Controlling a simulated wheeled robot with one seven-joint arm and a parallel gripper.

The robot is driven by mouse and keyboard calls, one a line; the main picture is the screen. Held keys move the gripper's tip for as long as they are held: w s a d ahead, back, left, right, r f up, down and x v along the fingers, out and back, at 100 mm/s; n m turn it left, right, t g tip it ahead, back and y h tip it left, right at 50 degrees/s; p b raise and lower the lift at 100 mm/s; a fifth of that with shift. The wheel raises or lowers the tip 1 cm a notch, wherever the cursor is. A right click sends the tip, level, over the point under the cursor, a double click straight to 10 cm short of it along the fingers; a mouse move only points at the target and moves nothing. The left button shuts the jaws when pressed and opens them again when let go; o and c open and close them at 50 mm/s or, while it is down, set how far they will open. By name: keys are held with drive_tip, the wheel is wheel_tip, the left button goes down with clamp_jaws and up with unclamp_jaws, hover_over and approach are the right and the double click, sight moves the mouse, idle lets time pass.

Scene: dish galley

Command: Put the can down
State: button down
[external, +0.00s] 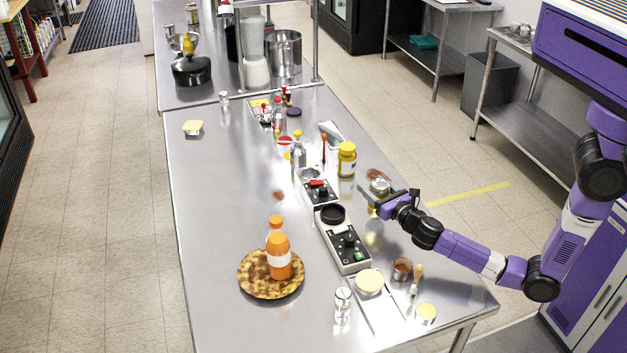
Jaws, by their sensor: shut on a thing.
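My gripper (374,197) is over the right side of the steel table (222,200), reaching in from the right. It is shut on a small can with a silver top (379,186). The can looks upright. The gripper's fingers cover part of its side, and a little yellow shows below them. I cannot tell whether the can's base touches the table.
A yellow-lidded jar (347,160) stands just left of the can. A grey device (343,240) lies nearer the front. Orange bottles (279,258) stand on a brown patterned plate (257,289). The table's left side is mostly clear.

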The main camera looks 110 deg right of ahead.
drive_tip(key=shift+f, duration=1)
drive_tip(key=shift+f, duration=0.1)
drive_tip(key=shift+f+b, duration=0.1)
drive_tip(key=shift+b, duration=0.2)
drive_tip(key=shift+c, duration=2.1)
unclamp_jaws()
drive_tip(key=shift+r, duration=0.25)
drive_tip(key=b+v, duration=0.1)
drive_tip(key=v, duration=1.1)
drive_tip(key=shift+s, duration=0.1)
